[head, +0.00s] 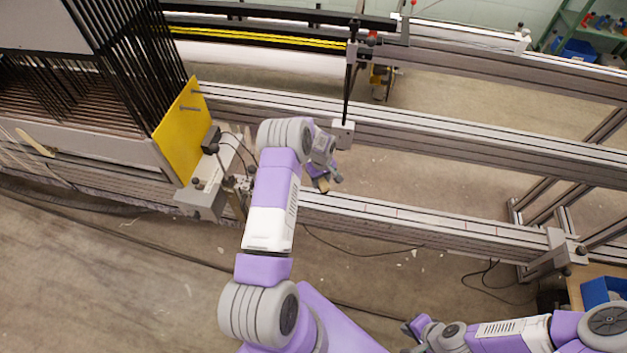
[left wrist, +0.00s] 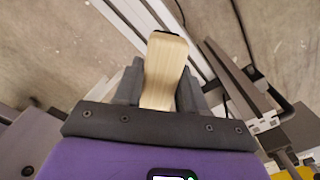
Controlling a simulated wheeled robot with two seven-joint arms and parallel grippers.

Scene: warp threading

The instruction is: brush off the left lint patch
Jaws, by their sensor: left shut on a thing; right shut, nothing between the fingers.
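My left gripper (head: 324,178) is over the gap between the two long grey rails, right of the yellow plate. In the left wrist view its dark fingers (left wrist: 160,88) are shut on a pale wooden piece with a dark far edge, which looks like a brush (left wrist: 165,62). The brush (head: 321,185) shows only as a small brown bit below the gripper in the head view. My right gripper (head: 415,328) is shut and empty at the bottom, low over the floor. I cannot make out the left lint patch in either view.
The front rail (head: 400,216) and middle rail (head: 450,146) run across the machine. A yellow plate (head: 183,128) and black frames (head: 125,50) stand left of my left arm. An upright post (head: 344,130) stands near the left gripper. Thin cables lie on the floor.

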